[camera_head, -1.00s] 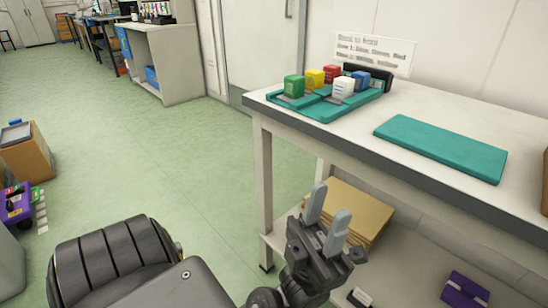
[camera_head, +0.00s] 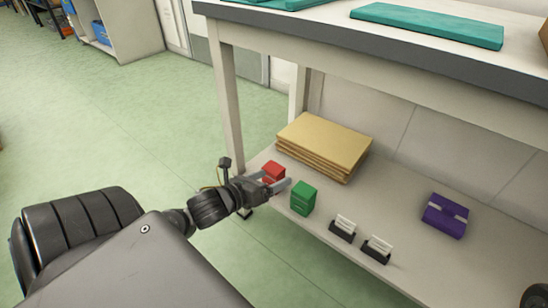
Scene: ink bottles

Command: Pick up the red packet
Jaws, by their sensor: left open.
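The red packet (camera_head: 273,170) is a small red block at the front left corner of the table's lower shelf. My left gripper (camera_head: 274,181) is open at it, with the packet showing between and just behind its two grey fingers. The fingers hide the packet's lower part, and I cannot tell whether they touch it.
A green packet (camera_head: 303,198) stands close to the right of the left gripper. Two small card holders (camera_head: 343,228), a purple packet (camera_head: 446,215) and a stack of tan folders (camera_head: 325,145) are on the lower shelf (camera_head: 420,275). The tabletop edge (camera_head: 390,70) overhangs it.

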